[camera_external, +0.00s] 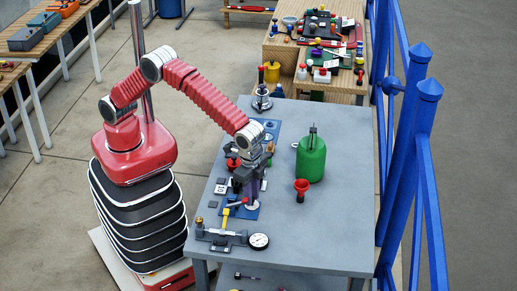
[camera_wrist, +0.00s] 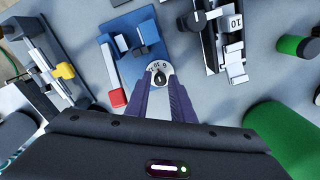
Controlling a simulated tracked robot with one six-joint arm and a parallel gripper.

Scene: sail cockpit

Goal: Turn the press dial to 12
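The press dial (camera_wrist: 158,73) is a small white disc with dark numbers and a black knob at its centre. It sits at the edge of a blue press base (camera_wrist: 128,42) with a red-ended lever (camera_wrist: 117,97). Numbers near 9 and 10 show; the exact setting is unclear. My gripper (camera_wrist: 161,82) has two purple fingers reaching to the dial, one on each side of the knob with a narrow gap. Contact with the knob cannot be told. In the external view my gripper (camera_external: 251,196) points down over the blue base (camera_external: 240,211) on the grey table (camera_external: 325,235).
A dial gauge fixture (camera_external: 258,241) stands at the front. A black-and-silver device with a 10 label (camera_wrist: 235,22) is near the dial. The table's right part is clear.

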